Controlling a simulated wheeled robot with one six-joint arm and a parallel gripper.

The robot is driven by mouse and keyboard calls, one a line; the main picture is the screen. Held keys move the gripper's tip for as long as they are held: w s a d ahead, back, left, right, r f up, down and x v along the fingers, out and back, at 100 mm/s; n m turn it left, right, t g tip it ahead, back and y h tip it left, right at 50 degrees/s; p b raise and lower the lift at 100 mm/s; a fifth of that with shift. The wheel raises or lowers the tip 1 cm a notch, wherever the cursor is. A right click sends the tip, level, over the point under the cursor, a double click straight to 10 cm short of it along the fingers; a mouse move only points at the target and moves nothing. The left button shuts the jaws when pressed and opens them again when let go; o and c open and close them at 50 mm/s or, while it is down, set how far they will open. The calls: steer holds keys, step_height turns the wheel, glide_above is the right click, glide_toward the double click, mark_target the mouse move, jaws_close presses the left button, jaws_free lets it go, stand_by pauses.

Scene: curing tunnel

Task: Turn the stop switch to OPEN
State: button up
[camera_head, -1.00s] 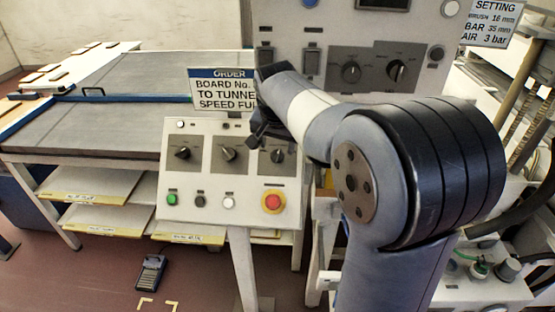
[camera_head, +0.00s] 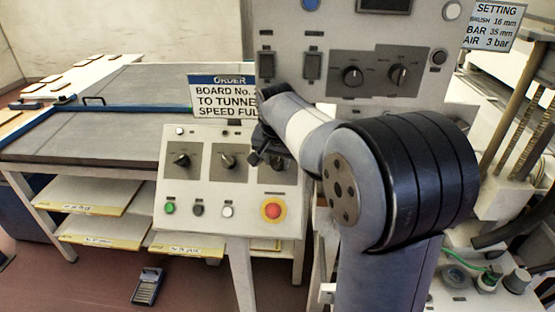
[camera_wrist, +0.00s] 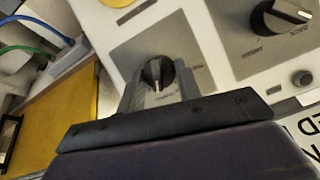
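The lower control panel (camera_head: 185,215) carries three black rotary switches in a row. Their labels are too small to read, so I cannot tell which is the stop switch. The left switch (camera_head: 181,160) and middle switch (camera_head: 228,161) are clear of my arm. My gripper (camera_head: 262,150) is in front of the right switch and partly hides it. In the wrist view, my gripper (camera_wrist: 158,88) is open, with a finger on either side of the right switch's knob (camera_wrist: 156,72). I cannot tell whether they touch it. The middle switch (camera_wrist: 285,15) shows at the upper right.
A red mushroom button (camera_head: 272,211) on a yellow ring sits just below the right switch. A sign (camera_head: 222,97) stands above the panel. An upper panel (camera_head: 330,92) with two more knobs is behind my arm. A foot pedal (camera_head: 147,285) lies on the floor.

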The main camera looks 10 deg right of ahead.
steer(key=c, duration=0.4)
steer(key=shift+n, duration=0.3)
steer(key=n, duration=0.1)
steer(key=n+h+p, duration=0.1)
steer(key=n, duration=0.1)
steer(key=shift+a+h+p, duration=0.2)
steer(key=shift+h+p, duration=0.1)
steer(key=n, duration=0.2)
steer(key=n+h, duration=0.1)
steer(key=n, duration=0.1)
steer(key=shift+a+f+h, duration=0.1)
steer(key=shift+h, duration=0.2)
steer(key=o, duration=0.9)
steer(key=shift+o, duration=0.2)
